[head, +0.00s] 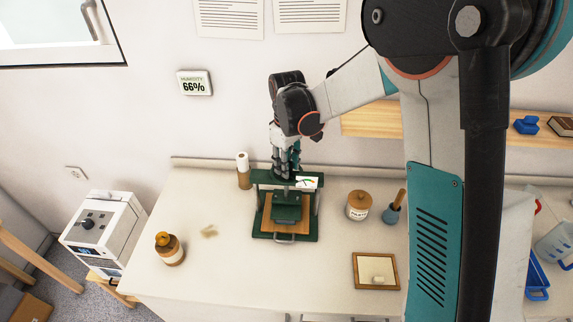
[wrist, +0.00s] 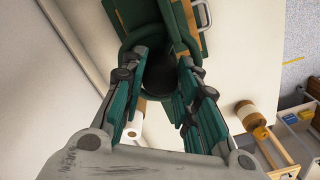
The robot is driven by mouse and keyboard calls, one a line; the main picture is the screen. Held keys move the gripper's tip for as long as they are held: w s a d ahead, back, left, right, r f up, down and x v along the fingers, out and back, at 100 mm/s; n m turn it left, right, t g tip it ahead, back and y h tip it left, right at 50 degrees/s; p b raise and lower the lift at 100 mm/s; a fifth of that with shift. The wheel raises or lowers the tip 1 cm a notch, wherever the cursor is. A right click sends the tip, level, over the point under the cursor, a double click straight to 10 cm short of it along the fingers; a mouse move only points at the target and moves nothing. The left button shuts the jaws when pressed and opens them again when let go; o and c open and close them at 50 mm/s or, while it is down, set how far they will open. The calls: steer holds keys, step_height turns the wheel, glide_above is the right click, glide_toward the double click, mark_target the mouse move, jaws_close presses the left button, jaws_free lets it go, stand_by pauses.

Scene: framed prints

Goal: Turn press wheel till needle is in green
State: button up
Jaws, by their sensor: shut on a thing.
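The dark green press (head: 316,222) stands on the white worktop, with a wooden board and a green block between its posts. A small white gauge (head: 307,182) with a coloured arc is at its top right; its needle is too small to read. My gripper (head: 286,170) reaches down onto the top of the press. In the wrist view my gripper (wrist: 163,85) is shut on the press wheel (wrist: 165,98), a dark green ring with a dark centre between the fingers. In the head view the fingers mostly hide the wheel.
A white-and-brown roll (head: 243,172) stands close left of the press.

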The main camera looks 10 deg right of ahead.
steer(key=m+b, duration=0.1)
steer(key=m, duration=0.5)
steer(key=shift+b, duration=0.4)
stand_by(0.3)
steer(key=o, duration=1.1)
steer(key=shift+r, duration=0.1)
step_height(320, 180, up, 12)
steer(key=shift+f, duration=0.1)
steer(key=shift+d, duration=0.1)
